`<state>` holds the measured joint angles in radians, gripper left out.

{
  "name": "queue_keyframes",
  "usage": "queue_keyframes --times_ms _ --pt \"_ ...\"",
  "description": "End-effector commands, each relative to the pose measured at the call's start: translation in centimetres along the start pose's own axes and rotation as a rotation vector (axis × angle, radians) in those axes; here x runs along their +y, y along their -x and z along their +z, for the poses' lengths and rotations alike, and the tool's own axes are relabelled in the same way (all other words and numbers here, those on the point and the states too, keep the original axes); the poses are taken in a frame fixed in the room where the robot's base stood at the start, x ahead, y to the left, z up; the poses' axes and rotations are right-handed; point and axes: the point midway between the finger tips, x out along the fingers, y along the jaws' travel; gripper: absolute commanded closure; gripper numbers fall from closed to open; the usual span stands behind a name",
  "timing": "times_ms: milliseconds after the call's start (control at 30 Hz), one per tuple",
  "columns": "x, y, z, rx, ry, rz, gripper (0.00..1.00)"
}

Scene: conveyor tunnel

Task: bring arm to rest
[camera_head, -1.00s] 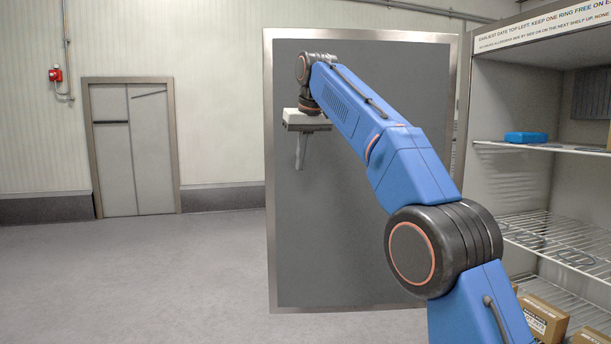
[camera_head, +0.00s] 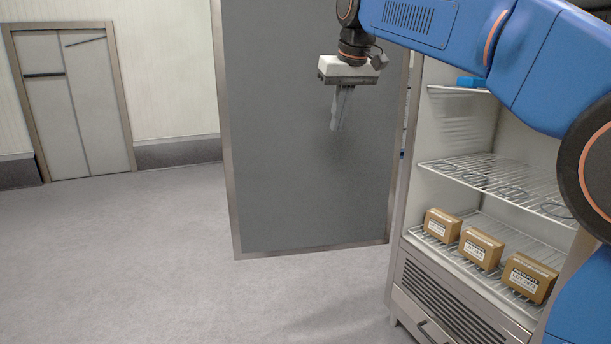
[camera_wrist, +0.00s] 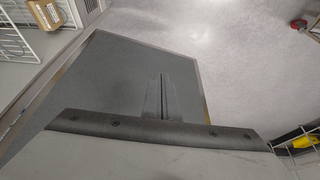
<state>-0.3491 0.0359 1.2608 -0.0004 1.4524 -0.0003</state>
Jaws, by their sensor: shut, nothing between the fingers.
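My blue arm (camera_head: 435,25) reaches in from the right side of the head view, its far end bent downward. My gripper (camera_head: 336,128) points down in front of the grey panel of an open cabinet door. Its fingers are together with nothing between them. In the wrist view, the shut fingers (camera_wrist: 164,78) show at the middle, over the grey door panel (camera_wrist: 100,75). I cannot tell how far the fingers are from the panel.
The open door (camera_head: 300,190) stands left of a shelved cabinet (camera_head: 402,250). Several brown boxes (camera_head: 480,248) sit on its lower wire shelf, and a blue item (camera_head: 470,82) lies higher up. Grey floor (camera_head: 130,260) is clear at left. A double-leaf wall door (camera_head: 75,100) is behind.

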Motion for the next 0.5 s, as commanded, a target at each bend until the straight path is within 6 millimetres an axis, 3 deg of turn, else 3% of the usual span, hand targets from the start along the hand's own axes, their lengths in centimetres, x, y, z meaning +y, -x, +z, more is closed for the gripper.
queue_keyframes --times_ms 200,500 --pt "3.0 -0.2 6.6 0.003 -0.049 0.02 1.0" --pt "5.8 -1.9 16.2 0.007 -0.112 0.047 1.0"
